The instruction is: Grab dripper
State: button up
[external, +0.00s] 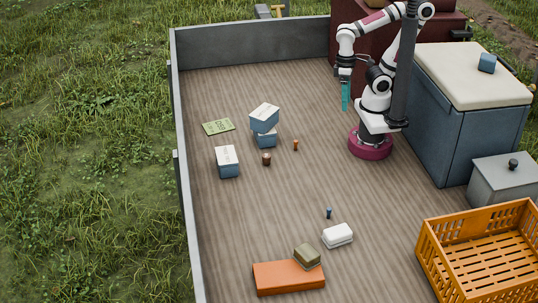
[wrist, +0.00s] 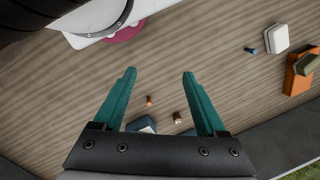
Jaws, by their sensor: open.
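My gripper (external: 345,97) hangs above the deck with its teal fingers pointing down. In the wrist view its two fingers (wrist: 159,73) are apart, with nothing between the tips. Three small pieces stand on the deck: an orange one (external: 295,145), a dark brown one (external: 266,159) and a blue one (external: 329,213). I cannot tell which is the dripper. In the wrist view the orange piece (wrist: 149,101) and brown piece (wrist: 178,117) appear between the fingers' lower parts, on the deck beyond. The blue piece (wrist: 251,50) lies right of the fingers.
Blue-and-white boxes (external: 228,164) and a green packet (external: 218,127) lie at left. A white box (external: 337,236), an orange case (external: 288,280) and an olive block (external: 307,256) lie in front. An orange crate (external: 431,256) and a blue cooler (external: 455,135) stand right. The middle deck is clear.

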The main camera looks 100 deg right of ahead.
jog(key=n, duration=0.1)
jog(key=n+t+h, duration=0.9)
jog(key=n+h, duration=0.4)
jog(key=n, duration=1.7)
send_near(267, 155)
jog(key=shift+g+y, duration=0.3)
jog(key=x, duration=1)
jog(key=shift+w+d+r, duration=0.1)
jog(key=shift+w+r, duration=0.1)
jog(key=shift+r, duration=0.05)
grip_shut()
